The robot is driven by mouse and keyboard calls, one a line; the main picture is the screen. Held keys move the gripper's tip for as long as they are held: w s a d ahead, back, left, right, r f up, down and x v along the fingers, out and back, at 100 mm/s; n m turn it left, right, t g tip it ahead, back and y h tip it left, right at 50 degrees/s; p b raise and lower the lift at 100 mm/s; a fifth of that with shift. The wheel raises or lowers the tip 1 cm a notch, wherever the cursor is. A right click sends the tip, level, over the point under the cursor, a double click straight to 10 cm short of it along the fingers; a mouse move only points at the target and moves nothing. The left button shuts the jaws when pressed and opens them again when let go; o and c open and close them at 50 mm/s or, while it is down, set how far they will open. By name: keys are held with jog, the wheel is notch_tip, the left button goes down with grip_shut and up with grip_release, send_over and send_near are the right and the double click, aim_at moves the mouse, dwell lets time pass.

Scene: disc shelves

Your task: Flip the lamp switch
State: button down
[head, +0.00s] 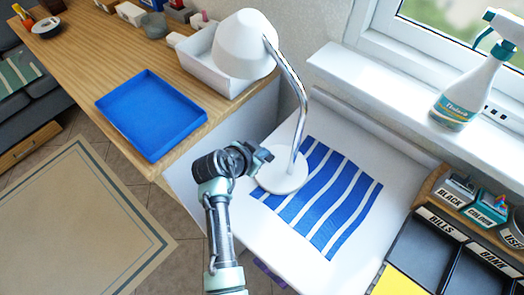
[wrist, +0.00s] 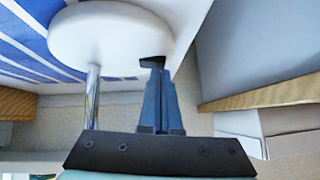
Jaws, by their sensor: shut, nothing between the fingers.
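The white desk lamp (head: 245,45) stands upright on a white surface, with a bent chrome stem and a round white base (head: 283,178). My gripper (head: 266,154) is at the left side of the base, near the foot of the stem. In the wrist view, the lamp base (wrist: 95,35) and the chrome stem (wrist: 93,95) show close by. There my shut, empty gripper (wrist: 155,68) reaches to the rim of the base. A small dark piece sits at the fingertips; I cannot tell whether it is the switch or a fingertip, nor whether they touch.
A blue-and-white striped cloth (head: 335,200) lies under and right of the base. A wooden desk with a blue tray (head: 150,115) and a white bin (head: 205,65) is at left. A spray bottle (head: 460,85) stands on the sill. Labelled compartments (head: 455,235) are at lower right.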

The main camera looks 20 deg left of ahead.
jog(key=shift+w+a+f+h+b, duration=0.15)
jog(key=shift+a+f+h+b, duration=0.1)
jog(key=shift+f+h+b, duration=0.35)
jog(key=shift+d+r, duration=0.1)
jog(key=shift+r, duration=0.15)
jog(key=shift+d, duration=0.1)
jog(key=shift+s+d+p, duration=0.45)
jog(key=shift+d+p, duration=0.25)
jog(key=shift+d, duration=0.05)
